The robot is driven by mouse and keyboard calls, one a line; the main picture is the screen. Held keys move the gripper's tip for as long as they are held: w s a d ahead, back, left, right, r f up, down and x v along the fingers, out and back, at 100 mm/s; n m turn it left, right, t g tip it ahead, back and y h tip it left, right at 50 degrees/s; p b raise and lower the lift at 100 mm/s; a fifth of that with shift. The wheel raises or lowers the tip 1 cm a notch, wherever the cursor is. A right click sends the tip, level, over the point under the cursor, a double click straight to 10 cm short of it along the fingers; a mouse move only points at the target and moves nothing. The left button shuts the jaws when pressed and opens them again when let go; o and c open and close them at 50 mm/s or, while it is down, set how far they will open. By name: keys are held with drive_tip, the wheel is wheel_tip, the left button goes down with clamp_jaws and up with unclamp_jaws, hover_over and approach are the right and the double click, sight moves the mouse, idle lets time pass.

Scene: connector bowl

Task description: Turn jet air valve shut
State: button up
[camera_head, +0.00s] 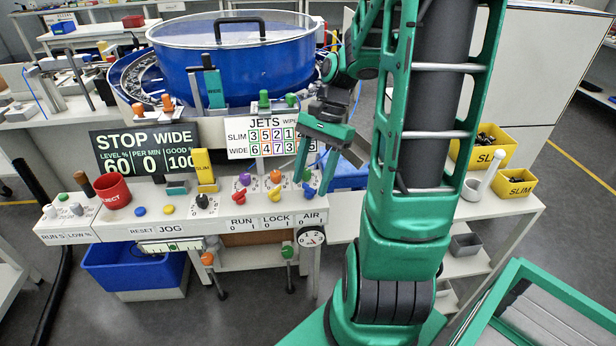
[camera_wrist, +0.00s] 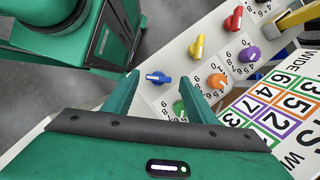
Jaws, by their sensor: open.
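A blue knob (camera_head: 309,190) sits on the white panel above the label AIR (camera_head: 311,217), which has marks 0 and 1. I take it as the jet air valve. In the wrist view the blue knob (camera_wrist: 159,77) shows a pale bar lying across the picture; which mark it points to cannot be read. My gripper (camera_head: 322,180) is over the right end of the panel, close to the knob. In the wrist view my gripper (camera_wrist: 158,87) is open, its fingertips on either side of the knob's picture position. Contact cannot be told.
A green knob (camera_wrist: 179,107), an orange knob (camera_wrist: 217,81) and a yellow knob (camera_wrist: 197,48) are close by. A purple knob (camera_wrist: 249,54) and a red knob (camera_wrist: 234,18) are farther off. A gauge (camera_head: 311,236) hangs below the panel edge. The JETS sign (camera_head: 268,137) stands behind.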

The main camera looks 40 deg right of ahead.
drive_tip(key=c, duration=1.1)
drive_tip(key=shift+w+n, duration=0.15)
drive_tip(key=shift+n, duration=0.25)
drive_tip(key=shift+w+n, duration=0.1)
drive_tip(key=shift+n, duration=0.2)
drive_tip(key=n, duration=0.1)
drive_tip(key=n+g+h, duration=0.1)
drive_tip(key=n, duration=0.1)
drive_tip(key=shift+w+a+g, duration=0.15)
drive_tip(key=shift+w+g, duration=0.05)
drive_tip(key=shift+g, duration=0.1)
drive_tip(key=shift+o, duration=0.2)
drive_tip(key=n, duration=0.2)
drive_tip(key=n+g+h, duration=0.1)
drive_tip(key=n, duration=0.2)
drive_tip(key=shift+w+a, duration=0.15)
drive_tip(key=shift+a, duration=0.05)
drive_tip(key=n, duration=0.1)
drive_tip(key=n+h, duration=0.1)
drive_tip(key=n, duration=0.1)
drive_tip(key=n+g, duration=0.1)
drive_tip(key=shift+a+h, duration=0.25)
drive_tip(key=shift+h, duration=0.15)
drive_tip(key=shift+a+n+h, duration=0.15)
drive_tip(key=shift+n+h, duration=0.65)
drive_tip(key=shift+n, duration=1.4)
